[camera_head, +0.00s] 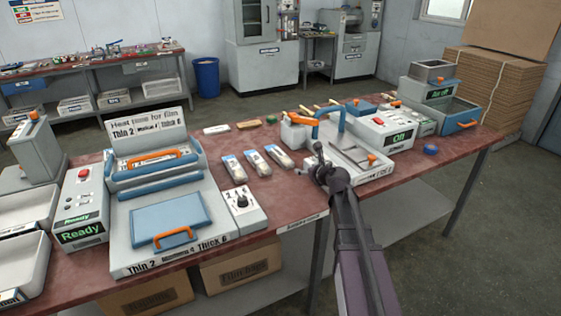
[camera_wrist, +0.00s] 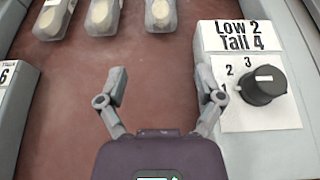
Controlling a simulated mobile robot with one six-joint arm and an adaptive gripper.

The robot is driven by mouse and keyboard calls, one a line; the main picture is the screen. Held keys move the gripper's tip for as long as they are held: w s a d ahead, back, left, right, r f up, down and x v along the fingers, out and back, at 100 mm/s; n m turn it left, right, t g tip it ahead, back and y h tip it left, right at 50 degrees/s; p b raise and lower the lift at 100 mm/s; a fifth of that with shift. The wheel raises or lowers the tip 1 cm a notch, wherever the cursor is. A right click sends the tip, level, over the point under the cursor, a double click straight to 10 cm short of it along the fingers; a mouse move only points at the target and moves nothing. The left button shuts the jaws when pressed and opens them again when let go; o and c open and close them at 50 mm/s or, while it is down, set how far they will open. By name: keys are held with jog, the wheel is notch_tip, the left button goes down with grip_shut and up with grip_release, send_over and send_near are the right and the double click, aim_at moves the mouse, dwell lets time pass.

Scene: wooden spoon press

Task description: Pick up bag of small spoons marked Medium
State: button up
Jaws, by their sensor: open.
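Three clear bags of small spoons lie side by side on the red-brown tabletop: a left bag (camera_head: 233,168), a middle bag (camera_head: 257,163) and a right bag (camera_head: 279,156). No size marking is readable on them, so I cannot tell which is Medium. In the wrist view the left bag (camera_wrist: 52,18), middle bag (camera_wrist: 102,17) and right bag (camera_wrist: 161,14) show at the top, cut off by the edge. My gripper (camera_wrist: 162,78) is open and empty over bare tabletop, on the near side of the bags and apart from them. It also shows in the head view (camera_head: 318,166).
A box with a black knob (camera_wrist: 263,85), labelled "Low 2 Tall 4", stands close to my right finger. A press with an orange handle (camera_head: 175,237) stands left of the bags. A press with a green "On" display (camera_head: 401,137) stands right. Bare tabletop (camera_wrist: 75,120) lies between.

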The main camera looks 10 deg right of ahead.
aim_at(290, 164)
jog(key=shift+w, duration=0.1)
jog(key=shift+b+x, duration=1.6)
jog(key=shift+x, duration=2.6)
jog(key=shift+b+x, duration=1.05)
jog(key=shift+x, duration=1.6)
jog(key=c, duration=0.6)
